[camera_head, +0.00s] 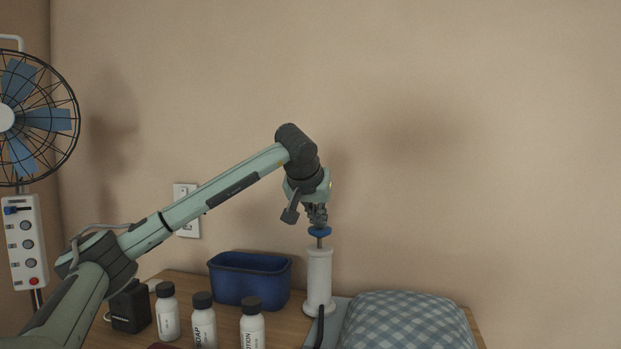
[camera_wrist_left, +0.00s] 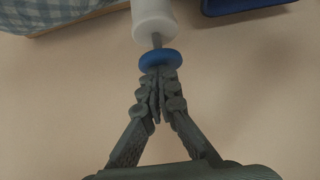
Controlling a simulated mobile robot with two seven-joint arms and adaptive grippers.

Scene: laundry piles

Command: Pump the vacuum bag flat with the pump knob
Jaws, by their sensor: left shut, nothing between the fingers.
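The pump is a white upright cylinder (camera_head: 319,280) on the table, with a thin grey rod and a blue knob (camera_head: 320,231) on top. The rod shows a short length above the cylinder. My left gripper (camera_head: 317,218) points down just above the knob, its fingers shut with nothing between them. In the left wrist view the fingertips (camera_wrist_left: 157,82) are at the blue knob (camera_wrist_left: 160,60); I cannot tell if they touch it. The vacuum bag (camera_head: 410,322) lies right of the pump, puffed up, with blue and white checked cloth showing. My right gripper is not in view.
A blue bin (camera_head: 250,279) stands left of the pump. White bottles with dark caps (camera_head: 203,322) and a black box (camera_head: 130,307) stand at the table's front left. A dark hose (camera_head: 320,327) runs by the pump's foot. A fan (camera_head: 36,118) stands far left.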

